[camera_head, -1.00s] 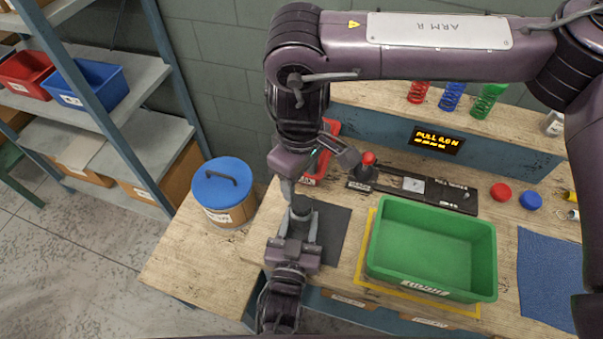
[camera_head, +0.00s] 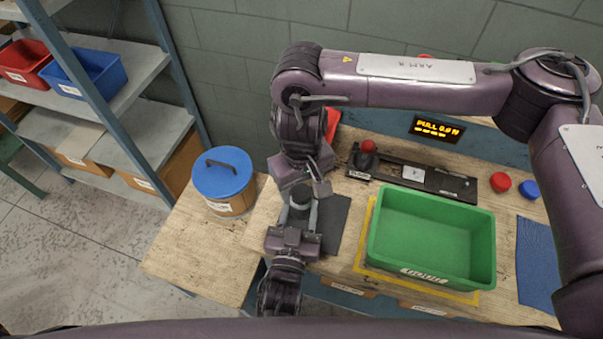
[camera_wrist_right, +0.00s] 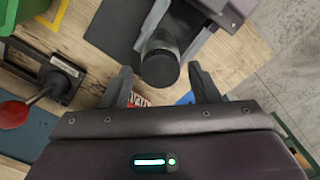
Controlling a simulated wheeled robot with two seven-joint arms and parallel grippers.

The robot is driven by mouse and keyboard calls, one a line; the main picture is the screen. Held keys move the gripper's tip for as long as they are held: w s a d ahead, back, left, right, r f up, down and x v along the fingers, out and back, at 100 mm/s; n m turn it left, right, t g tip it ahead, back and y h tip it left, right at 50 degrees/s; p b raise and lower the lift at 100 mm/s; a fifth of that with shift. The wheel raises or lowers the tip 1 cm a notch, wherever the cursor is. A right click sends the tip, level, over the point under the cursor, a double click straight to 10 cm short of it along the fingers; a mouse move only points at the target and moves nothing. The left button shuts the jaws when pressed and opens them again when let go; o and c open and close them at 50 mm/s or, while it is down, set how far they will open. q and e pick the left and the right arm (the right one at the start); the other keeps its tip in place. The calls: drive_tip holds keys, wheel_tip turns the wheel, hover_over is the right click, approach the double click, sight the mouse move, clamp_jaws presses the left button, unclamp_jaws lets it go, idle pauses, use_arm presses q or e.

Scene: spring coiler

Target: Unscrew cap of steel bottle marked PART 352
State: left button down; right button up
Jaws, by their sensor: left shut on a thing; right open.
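The steel bottle (camera_head: 300,203) stands on the dark mat at the left part of the bench. My left gripper (camera_head: 299,218) is shut on its body from the front side. The bottle's round dark cap (camera_wrist_right: 160,66) shows from above in the right wrist view. My right gripper (camera_wrist_right: 161,76) is open, with one finger on each side of the cap in that view and a gap on both sides. In the head view the right gripper (camera_head: 306,183) hangs just above and behind the bottle. The PART 352 marking cannot be seen.
A green bin (camera_head: 432,268) stands right of the dark mat (camera_head: 333,222). Behind it lies a black fixture (camera_head: 425,178) with a red-knobbed lever (camera_head: 367,148). A blue-lidded tub (camera_head: 222,175) stands left. Red (camera_head: 500,182) and blue caps (camera_head: 528,189) lie at right.

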drive_tip(key=shift+f, duration=0.3)
